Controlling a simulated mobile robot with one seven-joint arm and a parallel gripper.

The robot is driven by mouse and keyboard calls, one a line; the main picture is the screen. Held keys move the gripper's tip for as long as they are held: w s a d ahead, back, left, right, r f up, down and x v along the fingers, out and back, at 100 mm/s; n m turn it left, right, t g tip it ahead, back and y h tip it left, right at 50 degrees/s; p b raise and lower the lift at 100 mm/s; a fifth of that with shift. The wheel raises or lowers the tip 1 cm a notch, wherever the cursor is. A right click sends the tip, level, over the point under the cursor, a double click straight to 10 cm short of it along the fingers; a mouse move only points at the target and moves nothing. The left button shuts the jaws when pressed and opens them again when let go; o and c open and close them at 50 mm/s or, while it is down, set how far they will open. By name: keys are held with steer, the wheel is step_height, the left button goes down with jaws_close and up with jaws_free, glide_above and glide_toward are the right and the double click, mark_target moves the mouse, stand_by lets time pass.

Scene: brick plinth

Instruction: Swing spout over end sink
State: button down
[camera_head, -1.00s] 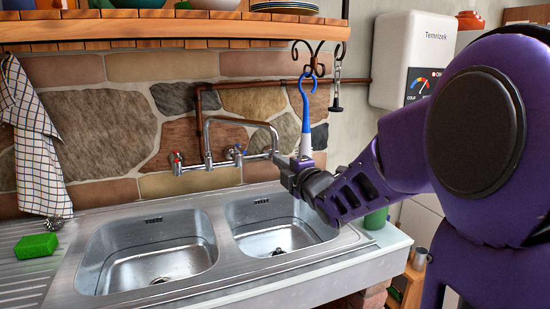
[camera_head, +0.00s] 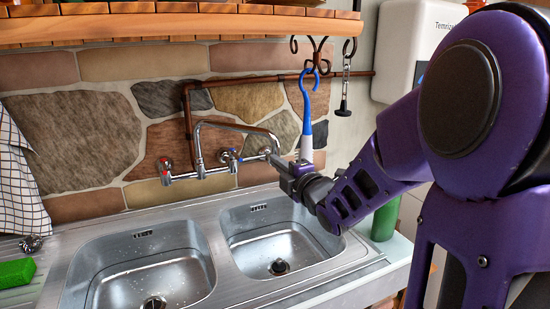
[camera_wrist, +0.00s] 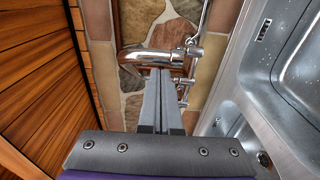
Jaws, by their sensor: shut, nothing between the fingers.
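The chrome spout (camera_head: 238,127) rises from the wall-mounted tap and reaches right along the stone wall. My gripper (camera_head: 274,159) is at the spout's outer end, its fingers shut with nothing between them. In the wrist view, the fingertips (camera_wrist: 161,74) meet the curved spout (camera_wrist: 150,55) in the picture; I cannot tell if they touch. The right sink (camera_head: 262,243), at the counter's end, lies below the spout end and gripper. The left sink (camera_head: 150,268) is beside it. Red and blue tap handles (camera_head: 228,155) flank the spout's base.
A blue-and-white hooked brush (camera_head: 306,120) hangs just behind my gripper. A wooden shelf (camera_head: 170,27) runs overhead. A green bottle (camera_head: 385,218) stands right of the right sink. A green sponge (camera_head: 16,272) and checked cloth (camera_head: 18,185) are at left.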

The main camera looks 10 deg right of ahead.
steer(key=shift+w+d, duration=0.1)
stand_by(0.4)
steer(key=shift+w+d+b, duration=0.6)
steer(key=shift+d+b, duration=0.05)
steer(key=shift+b, duration=0.2)
steer(key=shift+a+f, duration=0.1)
